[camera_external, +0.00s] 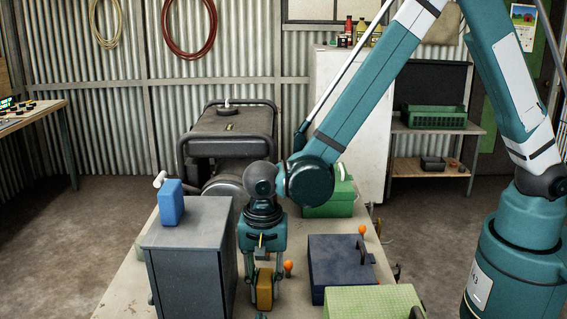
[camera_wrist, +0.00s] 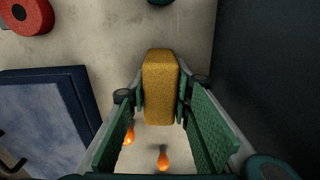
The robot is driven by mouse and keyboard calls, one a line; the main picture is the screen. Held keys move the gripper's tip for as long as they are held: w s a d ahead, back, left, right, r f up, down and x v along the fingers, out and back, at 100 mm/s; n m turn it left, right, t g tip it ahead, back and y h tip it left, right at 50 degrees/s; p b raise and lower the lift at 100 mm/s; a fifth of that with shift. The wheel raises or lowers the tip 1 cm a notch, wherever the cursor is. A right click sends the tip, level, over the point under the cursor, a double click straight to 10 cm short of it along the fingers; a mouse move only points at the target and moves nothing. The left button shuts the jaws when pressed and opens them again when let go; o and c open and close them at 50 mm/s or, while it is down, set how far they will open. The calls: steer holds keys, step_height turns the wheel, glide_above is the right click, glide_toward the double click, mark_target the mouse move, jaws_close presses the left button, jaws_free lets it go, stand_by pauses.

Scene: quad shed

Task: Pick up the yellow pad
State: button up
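The yellow pad (camera_external: 264,290) is a small rounded block standing between the fingers of my gripper (camera_external: 263,282), above the pale table top. In the wrist view the yellow pad (camera_wrist: 160,85) lies lengthwise between the fingertips of my gripper (camera_wrist: 160,103). Both fingertips appear pressed against its long sides, with no clear gap. I cannot tell whether the pad touches the table. Its far lower end is partly hidden by the fingers in the external view.
A tall dark grey cabinet (camera_external: 189,255) with a blue block (camera_external: 171,202) on top stands close left. A dark blue box (camera_external: 339,262), a green box (camera_external: 372,303) and small orange knobs (camera_external: 288,266) are to the right. A generator (camera_external: 228,140) stands behind.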

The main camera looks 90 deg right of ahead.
steer(key=shift+r, duration=0.1)
steer(key=shift+r+p, duration=0.3)
steer(key=shift+r, duration=4.65)
steer(key=shift+r, duration=0.1)
